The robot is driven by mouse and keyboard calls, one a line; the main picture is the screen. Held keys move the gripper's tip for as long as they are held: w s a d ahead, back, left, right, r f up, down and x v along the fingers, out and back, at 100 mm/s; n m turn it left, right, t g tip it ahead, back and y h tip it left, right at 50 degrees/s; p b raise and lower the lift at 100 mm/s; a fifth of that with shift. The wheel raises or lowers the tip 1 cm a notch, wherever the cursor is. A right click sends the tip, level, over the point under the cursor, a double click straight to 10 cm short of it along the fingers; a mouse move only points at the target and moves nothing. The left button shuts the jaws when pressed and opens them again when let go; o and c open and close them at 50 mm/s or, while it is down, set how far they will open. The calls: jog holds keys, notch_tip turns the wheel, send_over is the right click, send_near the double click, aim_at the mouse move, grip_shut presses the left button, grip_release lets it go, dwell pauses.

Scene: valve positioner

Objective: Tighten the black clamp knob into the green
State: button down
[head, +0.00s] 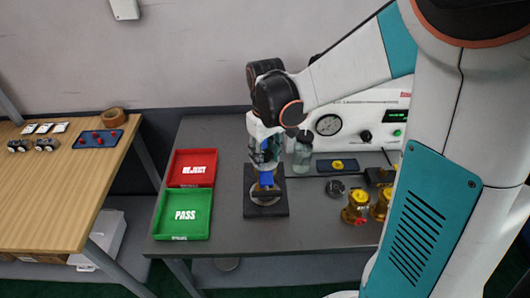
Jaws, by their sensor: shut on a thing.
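My gripper (266,163) points down over the clamp stand and is shut at its top. The black clamp knob is hidden between or behind the fingers; it appears to be what they hold. The stand has a square black base (252,206), a round silver part (265,200) and a blue part (266,179) just under the fingers. No green mark on the clamp can be made out.
A red REJECT tray (192,153) and a green PASS tray (161,226) lie left of the stand. A white gauge unit (352,112) and a glass bottle (302,155) stand behind. Brass valves (355,207) stand at right. A wooden table (45,200) is at far left.

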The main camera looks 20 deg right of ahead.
jog(key=shift+s+f, duration=0.15)
jog(key=shift+f, duration=0.15)
jog(key=m, duration=0.5)
jog(key=c, duration=2.3)
grip_release()
jog(key=m, duration=0.6)
jog(key=shift+w, duration=0.25)
jog(key=o, duration=0.4)
jog(key=shift+w+r+m, duration=0.1)
jog(key=shift+m, duration=1.3)
jog(key=o, duration=1)
jog(key=shift+c, duration=1.3)
